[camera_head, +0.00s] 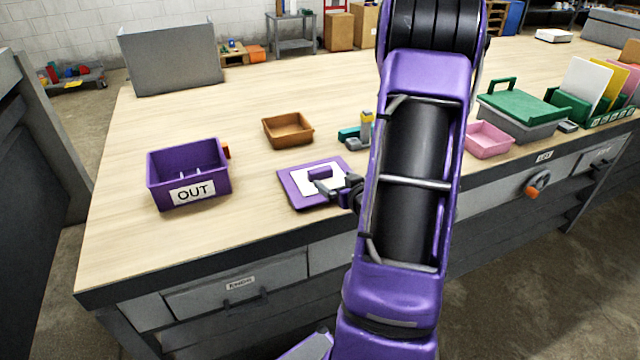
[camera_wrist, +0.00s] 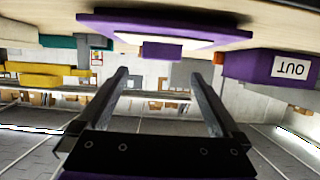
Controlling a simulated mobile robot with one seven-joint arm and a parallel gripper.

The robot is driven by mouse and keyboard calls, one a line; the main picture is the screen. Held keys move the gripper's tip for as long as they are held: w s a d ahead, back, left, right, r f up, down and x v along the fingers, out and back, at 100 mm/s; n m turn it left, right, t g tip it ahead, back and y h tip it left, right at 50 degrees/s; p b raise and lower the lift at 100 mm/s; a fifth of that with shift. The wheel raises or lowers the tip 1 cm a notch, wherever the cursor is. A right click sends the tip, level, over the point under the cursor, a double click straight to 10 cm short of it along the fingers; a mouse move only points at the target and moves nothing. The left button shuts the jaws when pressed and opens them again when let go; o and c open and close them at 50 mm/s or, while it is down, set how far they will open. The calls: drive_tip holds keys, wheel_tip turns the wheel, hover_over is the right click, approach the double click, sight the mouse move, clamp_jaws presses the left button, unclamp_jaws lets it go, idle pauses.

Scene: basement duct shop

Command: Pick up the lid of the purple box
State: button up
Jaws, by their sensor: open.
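The purple lid (camera_head: 291,187) lies flat on the bench, apart from the box, with a white panel on top and a raised purple handle (camera_head: 320,172). My gripper (camera_head: 336,187) is open and low over the lid, close to the handle. The wrist view appears upside down: the lid (camera_wrist: 120,22) is at the top, and its handle (camera_wrist: 148,51) lies beyond and between my fingertips (camera_wrist: 161,76). I see nothing between the fingers. The box (camera_wrist: 255,67) shows at right there.
A brown tray (camera_head: 288,130) sits behind the lid. A small teal and yellow item (camera_head: 361,131) stands close to my arm. A pink tray (camera_head: 489,138) and a grey box with green lid (camera_head: 520,110) are to the right. The bench's front left is clear.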

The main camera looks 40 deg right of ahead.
sight(322, 172)
drive_tip(key=x, duration=0.8)
drive_tip(key=shift+w+a, duration=0.1)
drive_tip(key=shift+w, duration=0.3)
drive_tip(key=c, duration=1.2)
wheel_tip(322, 172, up, 10)
drive_tip(key=shift+p, duration=0.65)
